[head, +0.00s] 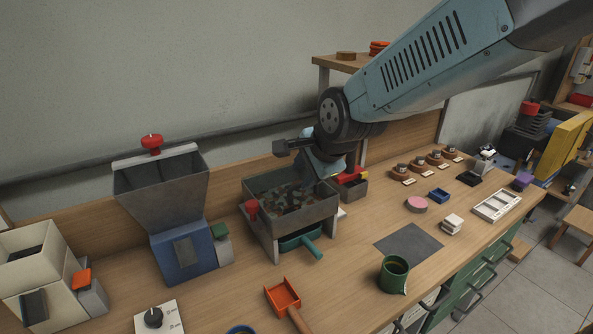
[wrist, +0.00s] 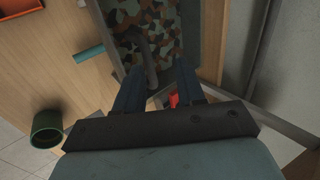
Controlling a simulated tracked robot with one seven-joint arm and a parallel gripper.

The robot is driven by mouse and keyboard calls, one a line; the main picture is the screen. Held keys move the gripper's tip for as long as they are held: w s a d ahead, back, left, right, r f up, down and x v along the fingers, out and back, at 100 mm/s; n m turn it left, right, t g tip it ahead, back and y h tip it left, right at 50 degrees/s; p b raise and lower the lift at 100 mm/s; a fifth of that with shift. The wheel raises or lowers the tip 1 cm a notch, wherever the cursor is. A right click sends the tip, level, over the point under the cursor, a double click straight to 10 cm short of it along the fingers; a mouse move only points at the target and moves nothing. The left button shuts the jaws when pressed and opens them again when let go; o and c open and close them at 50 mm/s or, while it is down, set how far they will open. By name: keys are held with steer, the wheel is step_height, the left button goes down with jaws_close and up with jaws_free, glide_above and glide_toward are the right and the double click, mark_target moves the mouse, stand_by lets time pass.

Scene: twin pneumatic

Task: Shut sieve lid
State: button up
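The sieve (head: 264,217) is a grey metal box on legs, with a red knob (head: 251,208) at its front left corner. Its top looks open, with brown, dark and pale patterned pieces (head: 290,195) inside. In the wrist view the sieve's grey wall (wrist: 213,40) is beyond the fingers. I cannot make out a separate sieve lid. A teal tray (head: 300,240) with a handle sits beneath the sieve. My gripper (wrist: 160,70) is open and empty, its two fingers apart, near the sieve's right end. In the head view my arm hides its fingertips.
A blue-based hopper (head: 186,250) with a red-knobbed bar stands left of the sieve. A small grey box with red on it (head: 352,188) stands close on the right. An orange scoop (head: 283,296) and a green mug (head: 394,274) are in front. The wall is close behind.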

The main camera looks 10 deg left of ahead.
steer(key=v, duration=1.3)
steer(key=shift+d+r, duration=0.15)
steer(key=shift+r, duration=0.15)
steer(key=shift+s, duration=0.15)
steer(key=shift+c, duration=1.3)
steer(key=shift+w+a+r+g, duration=0.2)
steer(key=shift+w+a+g, duration=0.05)
steer(key=shift+a+g, duration=0.15)
steer(key=shift+c, duration=0.8)
steer(key=w+a+g+h, duration=0.1)
steer(key=w+a+r+g+h, duration=0.1)
steer(key=w, duration=0.1)
steer(key=shift+w+a+r+g, duration=0.2)
steer(key=shift+a+g, duration=0.1)
steer(key=shift+a, duration=0.05)
jaws_close()
steer(key=shift+g+h, duration=0.4)
steer(key=shift+h, duration=0.4)
steer(key=w+f, duration=0.1)
steer(key=f, duration=0.3)
steer(key=w+a+f, duration=0.1)
steer(key=f, duration=0.4)
steer(key=a+f, duration=0.1)
steer(key=f, duration=0.3)
steer(key=shift+w+a+f, duration=0.2)
steer(key=shift+w+a, duration=0.05)
steer(key=shift+w, duration=0.15)
